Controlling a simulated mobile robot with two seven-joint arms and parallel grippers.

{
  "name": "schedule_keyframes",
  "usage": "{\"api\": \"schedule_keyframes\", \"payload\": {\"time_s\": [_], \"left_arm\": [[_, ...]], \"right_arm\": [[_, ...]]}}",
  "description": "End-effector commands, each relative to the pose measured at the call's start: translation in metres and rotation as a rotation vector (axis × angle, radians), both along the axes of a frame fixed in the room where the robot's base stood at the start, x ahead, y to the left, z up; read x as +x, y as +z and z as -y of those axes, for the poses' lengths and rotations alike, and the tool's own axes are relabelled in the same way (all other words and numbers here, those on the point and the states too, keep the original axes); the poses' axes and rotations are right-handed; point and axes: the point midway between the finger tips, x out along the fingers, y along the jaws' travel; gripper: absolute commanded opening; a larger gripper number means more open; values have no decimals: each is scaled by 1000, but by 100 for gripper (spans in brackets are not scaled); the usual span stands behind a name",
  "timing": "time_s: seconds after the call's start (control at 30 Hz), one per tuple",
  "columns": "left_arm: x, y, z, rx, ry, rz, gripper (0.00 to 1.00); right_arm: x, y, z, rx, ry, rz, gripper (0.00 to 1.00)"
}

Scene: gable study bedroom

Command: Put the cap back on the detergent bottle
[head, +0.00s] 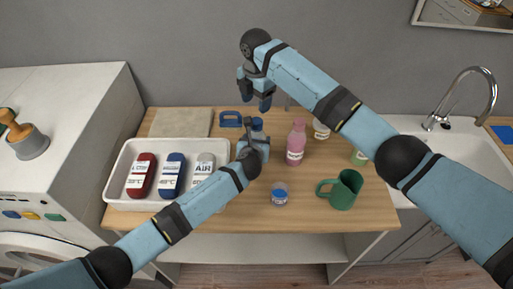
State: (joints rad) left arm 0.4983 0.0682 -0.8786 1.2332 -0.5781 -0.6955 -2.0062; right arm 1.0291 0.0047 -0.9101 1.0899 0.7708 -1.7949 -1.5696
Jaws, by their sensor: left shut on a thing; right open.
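My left gripper (253,143) is low over the wooden table, shut on a mostly hidden thing. A small blue rounded part (257,124) shows just beyond its fingers; I cannot tell whether this is a cap or the top of a bottle. My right gripper (256,97) is open and empty, above and behind the left one. A pink bottle (296,145) stands upright to the right of the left gripper. No separate loose cap can be made out with certainty, and which bottle is the detergent is unclear.
A white tray (119,166) at the left holds a red bottle (141,176), a blue bottle (172,176) and a pale bottle (203,168). A blue brush-like item (231,119) lies behind.

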Motion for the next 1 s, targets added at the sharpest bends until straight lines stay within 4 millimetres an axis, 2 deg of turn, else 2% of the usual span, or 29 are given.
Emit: {"api": "schedule_keyframes", "payload": {"time_s": [0.33,0.47,0.8,1.0], "left_arm": [[0,0,0,1,0,0,0],[0,0,0,0,0,0,0],[0,0,0,0,0,0,0],[0,0,0,0,0,0,0]], "right_arm": [[0,3,2,-1,-13,-1,59],[0,-3,2,-1,-13,-3,59],[0,-52,2,-2,-14,-4,59],[0,-73,1,-1,-13,-3,59]]}}
